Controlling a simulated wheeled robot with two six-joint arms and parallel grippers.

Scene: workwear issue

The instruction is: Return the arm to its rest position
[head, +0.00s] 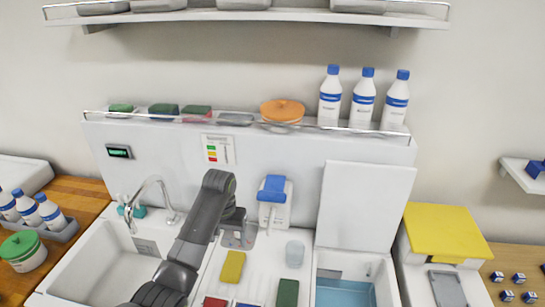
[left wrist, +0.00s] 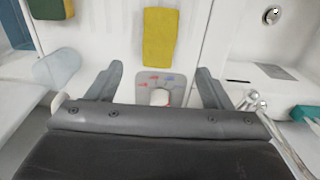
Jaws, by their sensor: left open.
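My left arm reaches up from the bottom of the head view, and its left gripper (head: 236,222) hangs over the white counter by the back panel. In the left wrist view the two fingers of the left gripper (left wrist: 158,85) stand wide apart with nothing between them. My right arm and right gripper are not in view.
A tap (head: 153,190) stands at the left sink. White bottles (head: 362,98) stand on the ledge above.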

